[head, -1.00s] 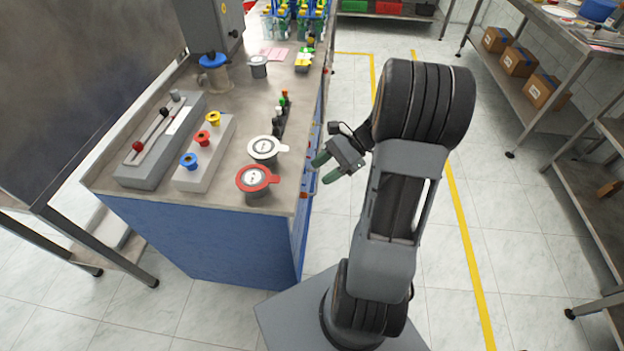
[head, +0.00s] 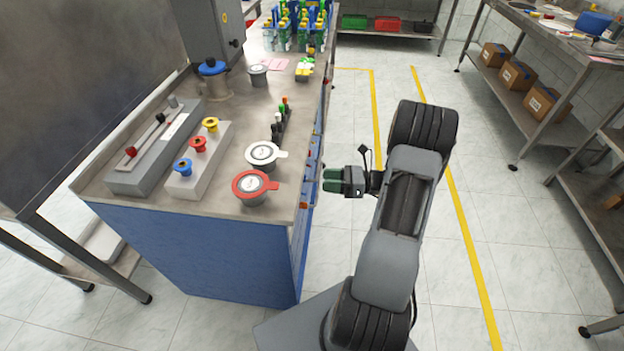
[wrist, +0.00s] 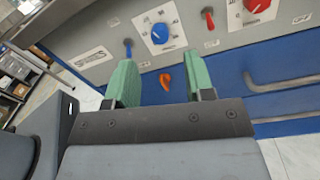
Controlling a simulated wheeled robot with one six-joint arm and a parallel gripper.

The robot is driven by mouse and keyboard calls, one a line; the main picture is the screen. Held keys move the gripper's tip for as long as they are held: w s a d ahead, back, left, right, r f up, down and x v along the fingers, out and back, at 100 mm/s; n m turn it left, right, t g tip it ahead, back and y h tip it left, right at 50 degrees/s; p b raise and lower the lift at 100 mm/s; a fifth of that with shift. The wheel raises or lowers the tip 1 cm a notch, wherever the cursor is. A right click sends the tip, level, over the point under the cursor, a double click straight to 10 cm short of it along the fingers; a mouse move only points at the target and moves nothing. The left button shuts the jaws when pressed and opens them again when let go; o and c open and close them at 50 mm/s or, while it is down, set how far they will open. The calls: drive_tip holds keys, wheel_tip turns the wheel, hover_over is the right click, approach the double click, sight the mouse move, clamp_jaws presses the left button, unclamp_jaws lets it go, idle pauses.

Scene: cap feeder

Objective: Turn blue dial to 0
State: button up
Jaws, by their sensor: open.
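The blue dial (wrist: 159,34) shows in the wrist view on a white square scale plate, on the grey front panel above the blue lower front. The numbers on its scale are too small to read. My gripper (wrist: 165,80) is open and empty, with its green fingers apart below and either side of the dial in the picture; it does not touch the dial. In the head view my gripper (head: 333,181) is beside the right side of the blue cabinet (head: 200,250). The dial is hidden in the head view.
A red dial (wrist: 256,5), a blue lever (wrist: 128,48), a red lever (wrist: 208,18) and an orange knob (wrist: 166,81) are near the blue dial. Floor right of the cabinet is clear.

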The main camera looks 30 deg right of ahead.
drive_tip(key=shift+x, duration=2.8)
drive_tip(key=shift+s, duration=0.1)
drive_tip(key=shift+c, duration=0.2)
clamp_jaws()
